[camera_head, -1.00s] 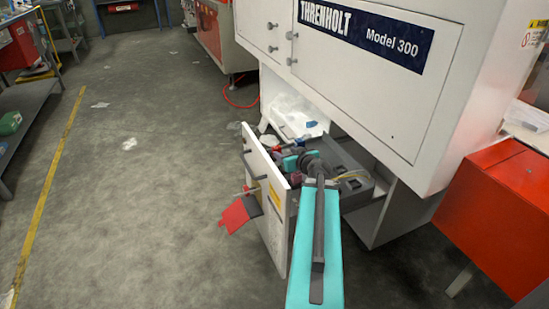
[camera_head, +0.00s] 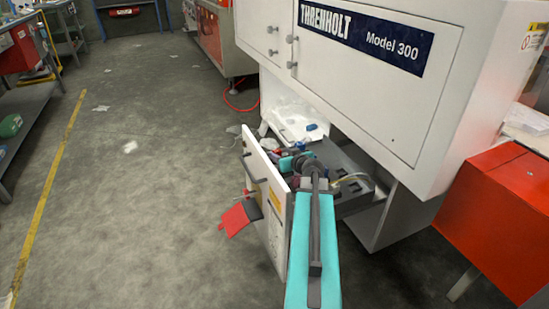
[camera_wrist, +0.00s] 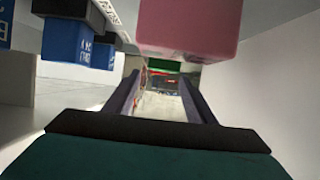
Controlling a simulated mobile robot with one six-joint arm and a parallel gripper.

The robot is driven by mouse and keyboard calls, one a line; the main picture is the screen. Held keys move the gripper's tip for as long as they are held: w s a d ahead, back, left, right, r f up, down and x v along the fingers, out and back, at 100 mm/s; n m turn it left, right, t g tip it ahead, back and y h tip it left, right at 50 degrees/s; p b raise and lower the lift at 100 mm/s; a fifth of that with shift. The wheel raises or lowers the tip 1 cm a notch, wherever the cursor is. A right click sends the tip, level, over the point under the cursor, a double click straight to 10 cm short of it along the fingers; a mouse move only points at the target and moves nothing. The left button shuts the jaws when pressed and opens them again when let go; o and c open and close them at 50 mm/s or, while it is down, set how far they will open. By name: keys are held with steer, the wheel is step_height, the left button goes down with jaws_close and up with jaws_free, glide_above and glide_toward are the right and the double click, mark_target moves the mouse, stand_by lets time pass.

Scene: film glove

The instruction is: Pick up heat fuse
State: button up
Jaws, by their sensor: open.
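My gripper (camera_wrist: 160,80) is open in the wrist view, its two dark fingers apart with nothing seen held between them. In the head view my teal and grey arm reaches into the open drawer (camera_head: 276,222) under the white machine, and the fingers are hidden there. I cannot tell for sure which item is the heat fuse. A pink block (camera_wrist: 190,25) is close above the fingers in the wrist view. Blue blocks with white lettering (camera_wrist: 66,40) and dark tops are at its upper left. A green item (camera_wrist: 170,66) shows small beyond the fingertips.
The white machine cabinet (camera_head: 390,110) overhangs the drawer. The drawer holds a grey tray (camera_head: 348,205) and mixed items. A red-and-black thing (camera_head: 238,218) hangs at the drawer front. A red box (camera_head: 500,205) stands at right. The floor at left is mostly clear.

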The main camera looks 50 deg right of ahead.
mark_target(277, 151)
steer(key=shift+x, duration=2.15)
steer(key=c, duration=1.2)
steer(key=shift+o, duration=0.2)
step_height(277, 151, up, 10)
steer(key=p, duration=0.2)
steer(key=shift+p, duration=0.3)
